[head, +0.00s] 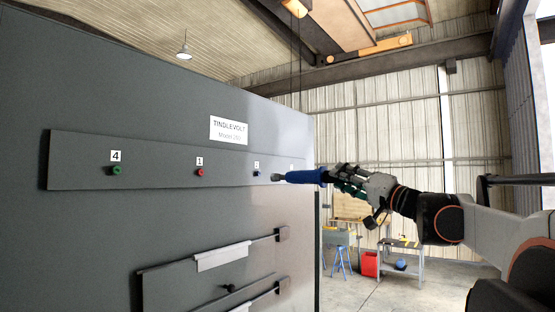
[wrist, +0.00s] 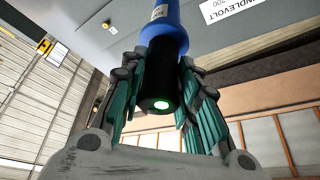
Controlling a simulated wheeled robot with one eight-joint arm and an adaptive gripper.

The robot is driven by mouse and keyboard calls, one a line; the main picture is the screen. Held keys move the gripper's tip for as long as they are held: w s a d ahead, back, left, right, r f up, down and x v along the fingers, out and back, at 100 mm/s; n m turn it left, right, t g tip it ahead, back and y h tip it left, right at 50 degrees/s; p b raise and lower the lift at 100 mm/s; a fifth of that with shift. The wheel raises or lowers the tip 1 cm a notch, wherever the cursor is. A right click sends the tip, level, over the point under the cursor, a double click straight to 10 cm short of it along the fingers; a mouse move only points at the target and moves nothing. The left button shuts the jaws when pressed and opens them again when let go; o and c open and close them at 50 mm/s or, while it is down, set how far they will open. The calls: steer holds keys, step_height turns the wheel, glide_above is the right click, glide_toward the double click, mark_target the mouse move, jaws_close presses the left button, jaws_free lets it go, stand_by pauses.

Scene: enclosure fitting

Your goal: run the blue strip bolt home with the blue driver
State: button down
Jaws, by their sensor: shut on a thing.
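The blue driver (head: 304,177) is held roughly level in my gripper (head: 334,178), its grey tip pointing left at the strip (head: 80,178). The blue bolt (head: 256,173) sits on the strip under a small label, just left of the driver tip in the head view. I cannot tell how deep the bolt sits or how far the tip stands from the panel. In the wrist view my gripper (wrist: 160,62) is shut around the driver's black handle (wrist: 157,78), below its blue body (wrist: 166,22). A light glows at the handle's end. The driver tip is out of the wrist view.
A red bolt (head: 200,172) and a green bolt (head: 116,170) sit further left on the strip. Two rails (head: 210,257) with white sheets jut below it. A workbench (head: 402,245) and red bin (head: 370,264) stand behind.

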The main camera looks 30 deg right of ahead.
mark_target(325, 173)
steer(key=shift+d+r+p, duration=0.3)
steer(key=shift+d+r, duration=0.15)
steer(key=shift+r, duration=0.15)
steer(key=shift+w+a, duration=0.4)
steer(key=shift+w, duration=0.6)
steer(key=shift+w+a, duration=0.45)
steer(key=shift+w, duration=0.55)
steer(key=shift+w+a, duration=0.4)
steer(key=shift+w, duration=0.6)
steer(key=shift+w+a+r, duration=0.1)
steer(key=shift+w+a, duration=0.2)
steer(key=shift+w, duration=0.45)
stand_by(2.0)
steer(key=shift+s, duration=0.15)
steer(key=shift+s+d, duration=0.35)
steer(key=shift+s, duration=0.5)
steer(key=shift+s+d, duration=0.4)
steer(key=shift+s, duration=0.4)
steer(key=shift+s+d, duration=0.35)
steer(key=shift+s, duration=0.5)
